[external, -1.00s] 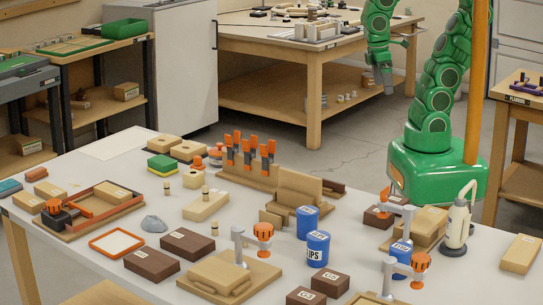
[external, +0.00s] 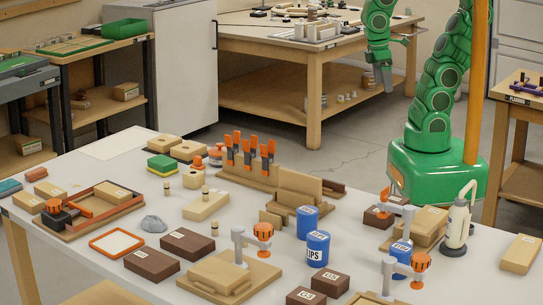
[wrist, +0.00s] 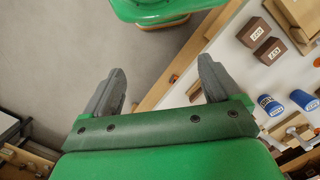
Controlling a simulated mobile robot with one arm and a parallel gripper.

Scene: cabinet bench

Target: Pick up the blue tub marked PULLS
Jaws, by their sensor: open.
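Three blue tubs stand on the near bench in the external view. The middle tub (external: 317,250) shows letters ending in LIPS. A second tub (external: 307,222) stands just behind it, and a third tub (external: 401,253) stands to the right beside an orange-knobbed clamp. I cannot read the labels on these two, so I cannot tell which is PULLS. Two blue tubs, one (wrist: 270,104) and another (wrist: 304,100), show at the right of the wrist view. My gripper (external: 379,82) hangs empty beyond the bench's far edge, well away from the tubs; its fingers are apart in the wrist view (wrist: 160,85).
Clamps with orange knobs (external: 263,232) stand close to the tubs. A wooden block (external: 298,188) and a rack of orange-handled tools (external: 250,160) are behind them. Dark brown boxes (external: 330,284) lie in front. A white bottle (external: 456,225) stands at the right.

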